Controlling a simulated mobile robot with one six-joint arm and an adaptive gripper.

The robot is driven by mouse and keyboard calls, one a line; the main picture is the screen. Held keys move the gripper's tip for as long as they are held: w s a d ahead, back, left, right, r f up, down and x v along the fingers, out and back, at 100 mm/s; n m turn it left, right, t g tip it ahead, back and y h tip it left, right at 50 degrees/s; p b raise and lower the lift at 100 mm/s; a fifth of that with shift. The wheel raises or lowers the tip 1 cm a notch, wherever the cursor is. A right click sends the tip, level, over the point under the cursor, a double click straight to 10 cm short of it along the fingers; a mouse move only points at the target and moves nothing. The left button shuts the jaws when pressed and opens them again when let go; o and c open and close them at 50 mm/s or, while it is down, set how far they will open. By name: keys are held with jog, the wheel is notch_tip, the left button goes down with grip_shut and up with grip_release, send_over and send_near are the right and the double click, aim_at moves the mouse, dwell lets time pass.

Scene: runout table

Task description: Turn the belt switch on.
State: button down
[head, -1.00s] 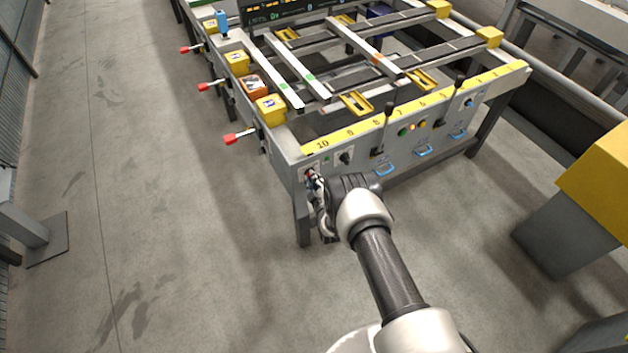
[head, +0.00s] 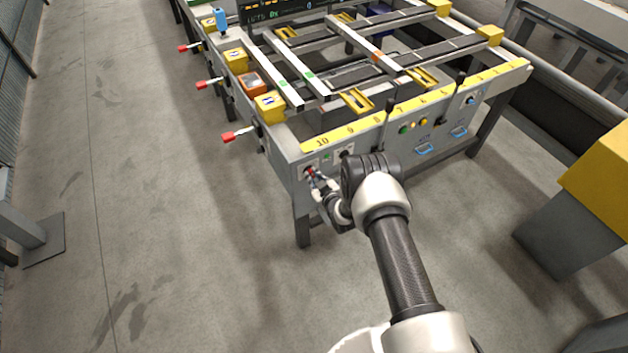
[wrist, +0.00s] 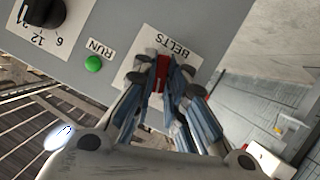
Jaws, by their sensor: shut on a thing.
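The belt switch is a red knob (wrist: 163,66) on a white plate (wrist: 146,64) labelled BELTS, on the table's grey front panel. In the head view the knob (head: 308,170) shows small at the panel's left end. My gripper (wrist: 165,68) is shut on the knob, with a fingertip on either side of it. In the head view my gripper (head: 313,175) reaches the panel from the right. The fingers hide most of the knob, so I cannot tell its setting. A green RUN lamp (wrist: 93,64) sits beside the plate.
A black dial (wrist: 43,12) with numbers sits on the same panel. Blue handles (head: 425,148) and coloured buttons (head: 404,129) lie farther right. Red-tipped levers (head: 228,137) stick out from the table's left side. The floor at left is clear.

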jog(key=m+b, duration=0.1)
jog(key=m+g+y+b, duration=0.1)
jog(key=shift+w+d+f+m+y+b, duration=0.15)
jog(key=shift+m+y+b, duration=0.15)
jog(key=shift+b, duration=0.05)
jog(key=m+g+y+b, duration=0.1)
jog(key=m+b, duration=0.1)
jog(key=b, duration=0.1)
jog(key=shift+d, duration=0.15)
jog(key=shift+m+g+y+b, duration=0.3)
jog(key=shift+m+y+b, duration=0.3)
jog(key=shift+m+y, duration=1.05)
jog(key=shift+w+m+h, duration=0.1)
jog(key=shift+m+h, duration=0.15)
jog(key=shift+m, duration=0.2)
jog(key=c, duration=1.6)
grip_release()
jog(key=shift+d, duration=0.1)
jog(key=v, duration=1.2)
